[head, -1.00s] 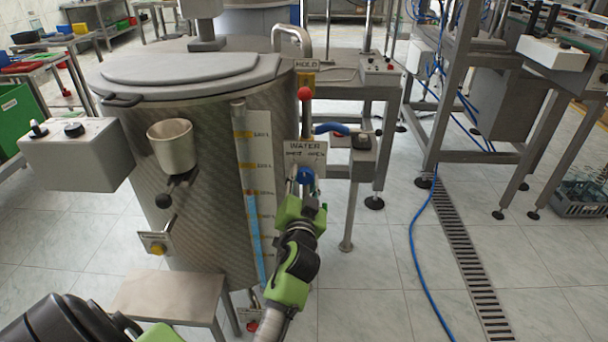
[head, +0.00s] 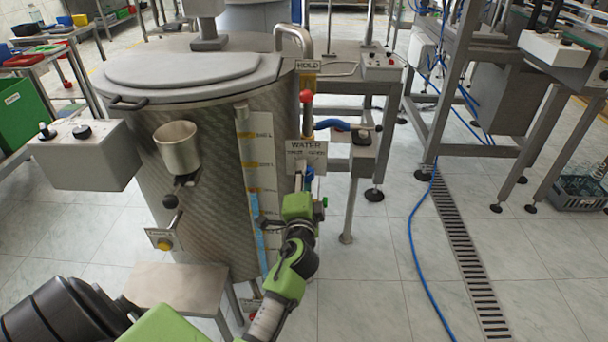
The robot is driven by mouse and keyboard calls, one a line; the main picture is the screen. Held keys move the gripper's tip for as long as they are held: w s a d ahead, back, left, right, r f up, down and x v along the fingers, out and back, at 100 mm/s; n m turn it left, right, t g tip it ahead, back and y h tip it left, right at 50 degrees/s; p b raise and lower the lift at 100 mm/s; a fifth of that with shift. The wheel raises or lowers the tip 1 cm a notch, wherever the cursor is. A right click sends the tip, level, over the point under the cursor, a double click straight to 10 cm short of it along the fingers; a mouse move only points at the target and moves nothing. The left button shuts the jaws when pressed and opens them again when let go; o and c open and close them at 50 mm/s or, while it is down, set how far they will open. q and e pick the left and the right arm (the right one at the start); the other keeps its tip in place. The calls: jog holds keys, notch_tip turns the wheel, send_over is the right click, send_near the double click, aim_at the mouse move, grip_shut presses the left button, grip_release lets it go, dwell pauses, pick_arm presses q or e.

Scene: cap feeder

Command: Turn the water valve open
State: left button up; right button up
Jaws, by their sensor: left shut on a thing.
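The blue water valve handle (head: 309,173) is at the right side of the metal tank (head: 215,225), just below the WATER sign (head: 306,151). My left gripper (head: 303,186) reaches up to it from below and is shut on the handle. The green gripper body hides most of the handle and the fingertips. Only a small blue part shows upright beside the pipe, so I cannot read its exact angle. My right gripper is not in view.
A red-knobbed lever (head: 306,97) and a blue-handled part (head: 332,124) are close above the sign. A metal cup (head: 178,148), a control box (head: 85,155) and a small step (head: 178,285) surround the tank's front.

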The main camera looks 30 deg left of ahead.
pick_arm(q)
jog(key=shift+r+m, duration=0.1)
jog(key=shift+m, duration=0.3)
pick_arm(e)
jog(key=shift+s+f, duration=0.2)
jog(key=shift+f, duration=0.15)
pick_arm(q)
jog(key=o, duration=1.1)
jog(key=shift+w, duration=0.1)
jog(key=v, duration=0.7)
jog(key=shift+s, duration=0.3)
